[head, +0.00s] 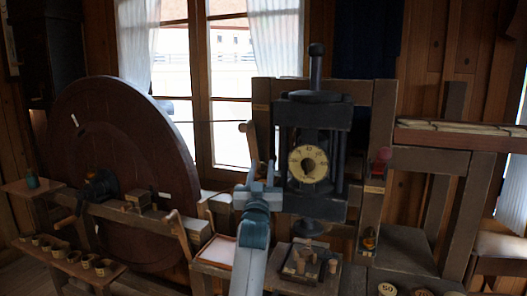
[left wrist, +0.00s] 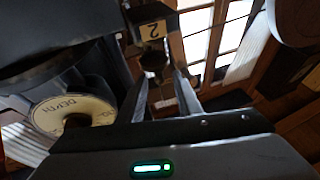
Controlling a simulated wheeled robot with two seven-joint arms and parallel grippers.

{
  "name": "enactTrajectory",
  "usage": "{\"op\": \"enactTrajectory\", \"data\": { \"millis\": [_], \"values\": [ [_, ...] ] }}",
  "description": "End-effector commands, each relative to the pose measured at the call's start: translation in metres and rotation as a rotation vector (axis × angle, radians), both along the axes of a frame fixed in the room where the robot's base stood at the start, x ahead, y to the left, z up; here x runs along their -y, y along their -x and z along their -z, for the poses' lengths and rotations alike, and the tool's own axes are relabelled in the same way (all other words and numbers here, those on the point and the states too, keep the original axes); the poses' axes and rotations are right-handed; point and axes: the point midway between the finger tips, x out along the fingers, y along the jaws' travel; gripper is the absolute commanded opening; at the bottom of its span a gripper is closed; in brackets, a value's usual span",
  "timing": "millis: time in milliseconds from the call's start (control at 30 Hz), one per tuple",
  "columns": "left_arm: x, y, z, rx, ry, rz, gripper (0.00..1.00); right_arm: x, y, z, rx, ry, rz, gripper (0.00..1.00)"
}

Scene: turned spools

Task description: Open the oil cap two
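In the left wrist view a small dark cap (left wrist: 153,62) sits beneath a cream plate marked 2 (left wrist: 153,30), which shows upside down. My left gripper (left wrist: 161,75) has its two fingers spread, with the cap between or just beyond their tips. Contact with the cap cannot be made out. In the head view my left gripper (head: 262,168) is raised just left of the dark press (head: 318,205) and points away from me. The cap cannot be made out there. My right gripper is in neither view.
The press carries a cream round dial (head: 308,164), which also shows in the wrist view (left wrist: 75,113). A large brown wheel (head: 125,140) stands at left. A low shelf with several small cups (head: 72,256) is at lower left. A window (head: 210,85) is behind.

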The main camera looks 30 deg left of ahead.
Motion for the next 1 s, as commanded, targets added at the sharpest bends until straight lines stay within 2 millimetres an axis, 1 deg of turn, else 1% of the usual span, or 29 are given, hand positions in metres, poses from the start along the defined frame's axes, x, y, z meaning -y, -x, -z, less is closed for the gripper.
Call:
{"op": "enactTrajectory", "data": {
  "millis": [33, 200, 400, 600, 867, 900, 1000],
  "values": [
    [-0.004, -0.008, -0.008, 0.0, 0.0, 0.0, 0.32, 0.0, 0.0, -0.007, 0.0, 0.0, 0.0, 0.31],
    [-0.016, -0.029, -0.017, 0.0, 0.001, 0.0, 0.32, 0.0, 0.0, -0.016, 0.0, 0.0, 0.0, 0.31],
    [-0.025, -0.045, -0.023, 0.0, 0.002, -0.001, 0.32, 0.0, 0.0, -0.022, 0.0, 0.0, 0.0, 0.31],
    [-0.028, -0.051, -0.024, 0.001, 0.0, 0.0, 0.32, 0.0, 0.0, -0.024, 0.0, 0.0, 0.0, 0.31],
    [-0.028, -0.051, -0.024, 0.0, 0.001, 0.0, 0.32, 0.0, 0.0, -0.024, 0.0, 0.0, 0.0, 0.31],
    [-0.028, -0.051, -0.024, 0.0, 0.001, 0.0, 0.22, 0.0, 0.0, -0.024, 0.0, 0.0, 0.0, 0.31],
    [-0.028, -0.051, -0.024, 0.0, 0.001, 0.0, 0.0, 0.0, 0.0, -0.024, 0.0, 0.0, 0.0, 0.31]
  ]
}}
